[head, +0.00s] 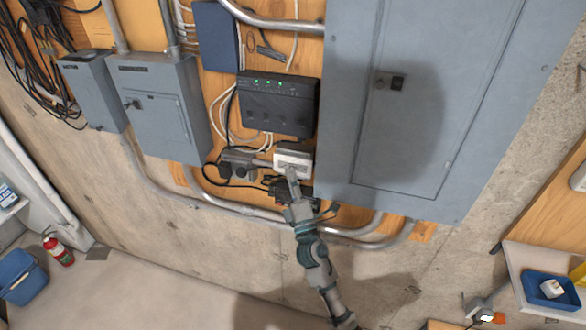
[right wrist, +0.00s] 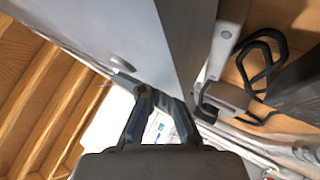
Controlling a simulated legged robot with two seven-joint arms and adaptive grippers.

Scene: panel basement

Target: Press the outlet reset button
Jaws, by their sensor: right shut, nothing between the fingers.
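The outlet (head: 294,157) is a light box with a pale face, mounted on the wooden board below a black router in the head view. A grey plug or adapter (head: 240,161) sits at its left side. My right gripper (head: 291,174) reaches up from below, its tips at the lower part of the outlet. It is shut and empty; I cannot tell whether it touches. The reset button is not distinguishable and may be hidden by the gripper. In the right wrist view the fingers (right wrist: 160,108) are close together beside a large grey surface. My left gripper is not in view.
A large grey electrical panel (head: 350,110) stands close on the right of the outlet. The black router (head: 278,104) with green lights is above. Metal conduits (head: 262,212) and cables run below and left. Smaller grey boxes (head: 158,105) are at left.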

